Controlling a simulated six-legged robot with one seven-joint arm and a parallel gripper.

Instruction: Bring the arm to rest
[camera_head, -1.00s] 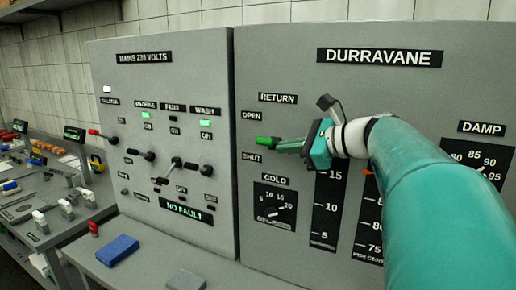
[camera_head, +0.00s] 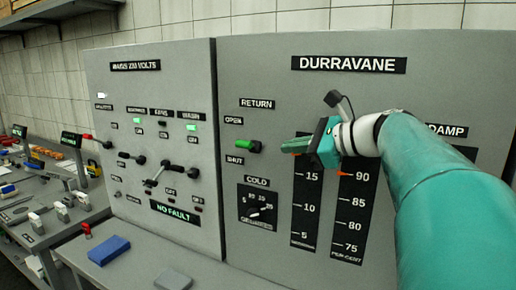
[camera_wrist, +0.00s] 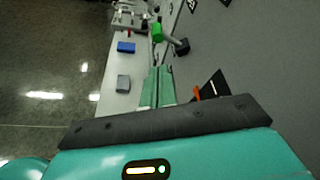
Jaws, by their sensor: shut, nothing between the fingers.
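My gripper (camera_head: 297,145) is at the end of my teal arm, in front of the grey DURRAVANE panel (camera_head: 400,85). Its green fingers are together and empty, pointing left in the head view. In the wrist view the fingers (camera_wrist: 157,86) lie side by side with nothing between them. The green-handled RETURN lever (camera_head: 243,145) stands to the left of the fingertips, between the OPEN and SHUT labels, with a visible gap. It also shows in the wrist view (camera_wrist: 157,33), beyond the fingertips. My arm hides part of the panel's right side.
The mains panel (camera_head: 100,62) with several switches stands to the left. A blue block (camera_head: 109,250) and a grey block (camera_head: 173,279) lie on the ledge below. A bench (camera_head: 22,232) with tools and clamps is at far left. Open floor (camera_wrist: 50,70) shows in the wrist view.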

